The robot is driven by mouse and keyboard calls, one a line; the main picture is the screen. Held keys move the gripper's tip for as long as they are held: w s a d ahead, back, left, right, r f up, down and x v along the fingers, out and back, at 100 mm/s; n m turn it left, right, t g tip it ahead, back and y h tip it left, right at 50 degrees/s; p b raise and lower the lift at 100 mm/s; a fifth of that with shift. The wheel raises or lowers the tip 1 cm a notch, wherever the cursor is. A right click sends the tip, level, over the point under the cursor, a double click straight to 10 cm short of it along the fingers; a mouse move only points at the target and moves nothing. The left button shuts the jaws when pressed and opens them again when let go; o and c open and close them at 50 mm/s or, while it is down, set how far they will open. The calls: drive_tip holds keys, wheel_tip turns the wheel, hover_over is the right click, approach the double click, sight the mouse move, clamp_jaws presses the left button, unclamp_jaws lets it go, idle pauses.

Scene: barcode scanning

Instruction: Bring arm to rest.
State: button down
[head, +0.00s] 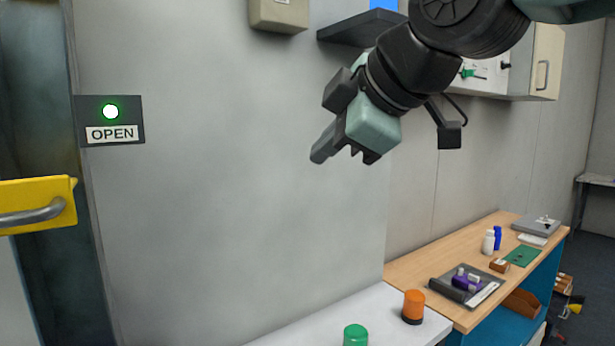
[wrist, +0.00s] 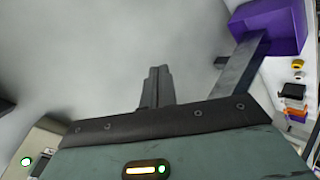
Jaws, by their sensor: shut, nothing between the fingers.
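My gripper (head: 322,157) is raised in the upper middle of the head view, in front of the grey wall. Its fingers are together and nothing shows between them. It points down and to the left, well above the bench and the white counter. In the wrist view my gripper's fingers (wrist: 158,74) stand close together against a pale, plain surface. My arm reaches in from the upper right of the head view.
A wooden bench (head: 420,268) holds a dark tray (head: 440,297) and several small items. A dark shelf (head: 350,28) is behind my arm.

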drive_tip(key=s+d+f+m+g+h, duration=0.2)
drive_tip(key=s+f+m, duration=0.15)
drive_tip(key=f, duration=0.55)
drive_tip(key=s+d+f+m+g+h, duration=0.1)
drive_tip(key=s+d+f+m+g, duration=0.15)
drive_tip(key=s+f, duration=0.45)
drive_tip(key=s+d+f+m+g+h, duration=0.1)
drive_tip(key=s+d+f+m+g, duration=0.1)
drive_tip(key=f, duration=0.5)
drive_tip(key=s+d+f+m+g+h, duration=0.2)
drive_tip(key=s+d+f, duration=0.3)
drive_tip(key=s+f, duration=0.1)
drive_tip(key=shift+s+f+m, duration=0.35)
drive_tip(key=shift+s+m, duration=0.05)
drive_tip(key=shift+s, duration=0.2)
drive_tip(key=shift+d, duration=0.1)
